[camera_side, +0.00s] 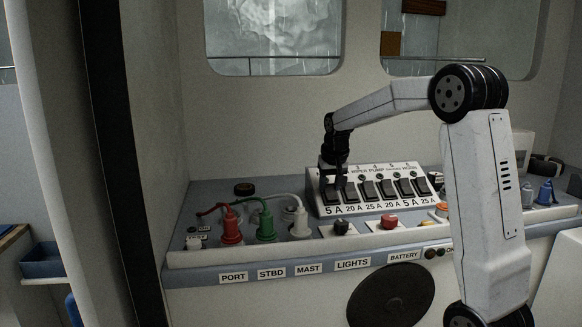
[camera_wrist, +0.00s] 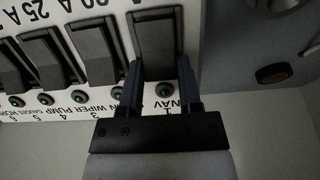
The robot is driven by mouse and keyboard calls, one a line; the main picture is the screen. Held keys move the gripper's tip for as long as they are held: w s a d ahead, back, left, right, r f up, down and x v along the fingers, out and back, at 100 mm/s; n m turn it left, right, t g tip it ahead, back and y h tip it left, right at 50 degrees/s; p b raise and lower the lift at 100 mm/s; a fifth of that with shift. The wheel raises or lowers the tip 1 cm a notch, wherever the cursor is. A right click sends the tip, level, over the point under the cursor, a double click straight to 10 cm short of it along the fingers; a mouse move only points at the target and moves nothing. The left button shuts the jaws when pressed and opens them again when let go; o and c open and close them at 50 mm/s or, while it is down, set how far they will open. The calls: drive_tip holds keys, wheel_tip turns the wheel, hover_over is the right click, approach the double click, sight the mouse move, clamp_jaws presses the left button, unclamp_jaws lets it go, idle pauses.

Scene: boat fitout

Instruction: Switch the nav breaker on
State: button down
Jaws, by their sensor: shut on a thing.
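The nav breaker (camera_wrist: 156,38) is a dark rocker at the end of the breaker row, beside the printed word NAV. It shows upside down in the wrist view. I cannot tell which way the rocker is tilted.
More dark breakers (camera_side: 386,189) stand close beside it on the white sloped panel (camera_side: 411,168). Red, green and white plugs with cables (camera_side: 266,229) stand to the left on the console. A black knob (camera_side: 341,228) and a red knob (camera_side: 390,221) sit in front.

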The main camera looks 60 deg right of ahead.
sight(332, 196)
idle(0.3)
drive_tip(key=shift+c, duration=1.4)
unclamp_jaws()
drive_tip(key=v, duration=0.8)
drive_tip(key=shift+w+d+f, duration=0.1)
